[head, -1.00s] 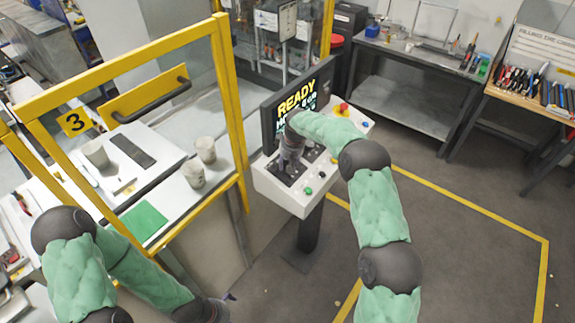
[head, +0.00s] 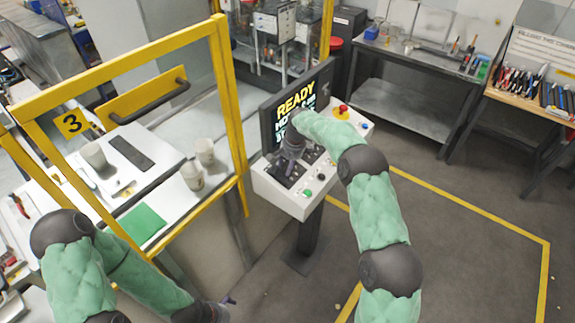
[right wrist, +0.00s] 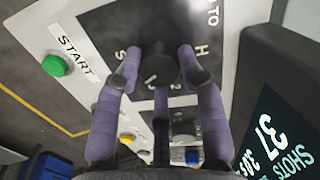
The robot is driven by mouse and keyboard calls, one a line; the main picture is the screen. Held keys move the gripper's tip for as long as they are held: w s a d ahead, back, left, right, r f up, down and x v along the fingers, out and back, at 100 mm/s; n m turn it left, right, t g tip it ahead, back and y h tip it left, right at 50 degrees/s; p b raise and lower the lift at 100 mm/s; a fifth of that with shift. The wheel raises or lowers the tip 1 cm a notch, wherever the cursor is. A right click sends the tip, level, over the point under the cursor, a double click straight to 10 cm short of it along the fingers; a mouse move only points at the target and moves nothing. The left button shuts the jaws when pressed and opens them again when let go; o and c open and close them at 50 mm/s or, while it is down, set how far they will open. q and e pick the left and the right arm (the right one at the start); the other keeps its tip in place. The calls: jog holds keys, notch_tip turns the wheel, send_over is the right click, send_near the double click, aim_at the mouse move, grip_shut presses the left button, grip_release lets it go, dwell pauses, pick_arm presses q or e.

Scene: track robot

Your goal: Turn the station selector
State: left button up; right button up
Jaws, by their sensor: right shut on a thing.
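The station selector is a dark round knob (right wrist: 157,66) with a white pointer mark, on a black plate in the right wrist view. Letters beside it are partly covered by my fingers. My right gripper (right wrist: 156,72) is shut on the knob, its purple fingers on both sides of it. In the head view my right gripper (head: 286,166) reaches down onto the white control console (head: 290,203), and the knob is hidden there. My left gripper (head: 225,303) hangs low at the bottom edge, away from the console, and its fingers are too small to judge.
A screen (head: 297,104) reading READY stands behind the panel. A yellow guard frame (head: 232,110) stands left of the console. The floor to the right is clear.

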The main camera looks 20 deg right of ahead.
aim_at(292, 175)
jog(key=shift+s+a+f+m, duration=0.15)
jog(key=shift+s+f+m, duration=0.15)
jog(key=shift+f+m, duration=0.15)
jog(key=shift+a+m, duration=0.1)
jog(key=shift+m, duration=0.15)
jog(key=o, duration=1.1)
jog(key=shift+o, duration=0.2)
jog(key=shift+r, duration=0.15)
jog(key=shift+w+r, duration=0.1)
jog(key=shift+r, duration=0.05)
jog(key=shift+d+r, duration=0.2)
jog(key=shift+r, duration=0.4)
notch_tip(292, 175, up, 10)
jog(key=s+d, duration=0.1)
jog(key=shift+s+d+r, duration=0.2)
jog(key=shift+d+r, duration=0.05)
